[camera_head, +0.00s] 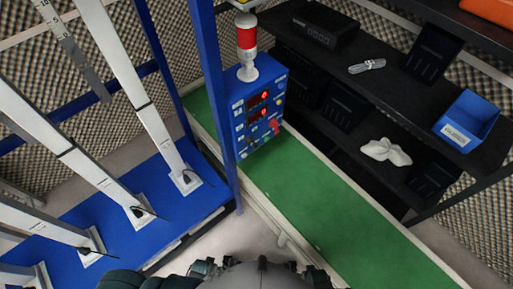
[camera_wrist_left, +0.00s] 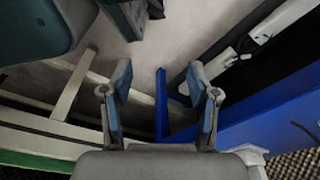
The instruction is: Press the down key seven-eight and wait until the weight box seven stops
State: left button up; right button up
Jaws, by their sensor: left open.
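A blue control box (camera_head: 241,118) with two red-lit spots, several small keys and labels, and a red part low on its right side stands beside a blue post. The key labels are too small to read, so I cannot tell which key is seven-eight. Several white slanted columns (camera_head: 116,65) stand on a blue base (camera_head: 190,212) at left; I cannot tell which thing is weight box seven. My left gripper (camera_wrist_left: 160,90) is open and empty in the left wrist view, its fingers apart above the floor area. The control box is not in that view. My right gripper is not seen.
A red and white signal lamp (camera_head: 246,42) tops the control box. A green bench surface (camera_head: 320,205) runs in front of it. Black shelves (camera_head: 400,105) at right hold a blue bin (camera_head: 467,118), a white cloth-like item (camera_head: 385,151) and a cable coil (camera_head: 367,66). A blue post (camera_head: 212,90) rises beside the box.

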pick_arm(q)
grip_shut()
dwell(1.3)
